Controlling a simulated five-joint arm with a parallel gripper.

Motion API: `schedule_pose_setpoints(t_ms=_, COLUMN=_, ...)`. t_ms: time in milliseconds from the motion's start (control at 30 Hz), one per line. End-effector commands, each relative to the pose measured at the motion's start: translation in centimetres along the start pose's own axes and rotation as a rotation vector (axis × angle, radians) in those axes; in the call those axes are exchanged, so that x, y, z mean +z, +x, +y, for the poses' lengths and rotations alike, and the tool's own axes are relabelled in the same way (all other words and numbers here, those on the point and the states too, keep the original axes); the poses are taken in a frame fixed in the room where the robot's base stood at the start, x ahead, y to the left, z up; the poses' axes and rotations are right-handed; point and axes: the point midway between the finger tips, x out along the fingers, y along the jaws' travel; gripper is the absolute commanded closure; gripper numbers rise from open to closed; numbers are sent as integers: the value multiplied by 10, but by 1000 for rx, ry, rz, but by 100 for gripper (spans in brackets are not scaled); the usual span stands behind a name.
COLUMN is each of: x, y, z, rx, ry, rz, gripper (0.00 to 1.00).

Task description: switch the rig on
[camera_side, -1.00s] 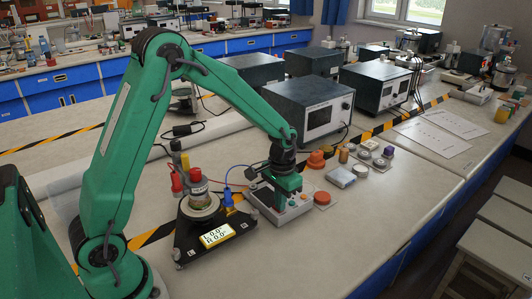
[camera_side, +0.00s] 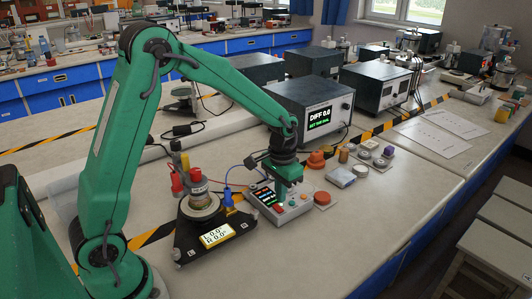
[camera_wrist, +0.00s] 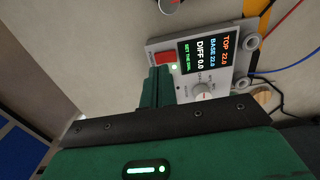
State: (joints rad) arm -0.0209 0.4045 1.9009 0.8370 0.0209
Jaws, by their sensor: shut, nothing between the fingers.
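The rig's grey control box (camera_side: 301,209) stands on the bench, right of the black base plate. Its small screen (camera_side: 262,193) is lit; in the wrist view the screen (camera_wrist: 206,55) reads TOP 22.0, BASE 22.0, DIFF 0.0 and a green line about the dial. Contact cannot be told.
A large display unit (camera_side: 320,115) behind is lit with DIFF 0.0. The black base plate (camera_side: 190,250) carries a round stage, coloured plugs and a yellow-framed readout (camera_side: 217,235). A red round button (camera_side: 322,198) and small parts sit to the right. The front right bench is clear.

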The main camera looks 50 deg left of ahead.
Motion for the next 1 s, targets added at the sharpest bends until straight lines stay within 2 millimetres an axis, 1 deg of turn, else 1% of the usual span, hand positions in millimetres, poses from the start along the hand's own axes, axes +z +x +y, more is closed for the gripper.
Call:
schedule_pose_setpoints(t_ms=100, x=-1, y=-8, z=0, rx=0, ry=0, rz=3, gripper=100)
schedule_pose_setpoints(t_ms=600, x=0, y=-34, z=0, rx=0, ry=0, rz=1, gripper=100)
schedule_pose_setpoints(t_ms=1000, x=0, y=-37, z=0, rx=0, ry=0, rz=1, gripper=100)
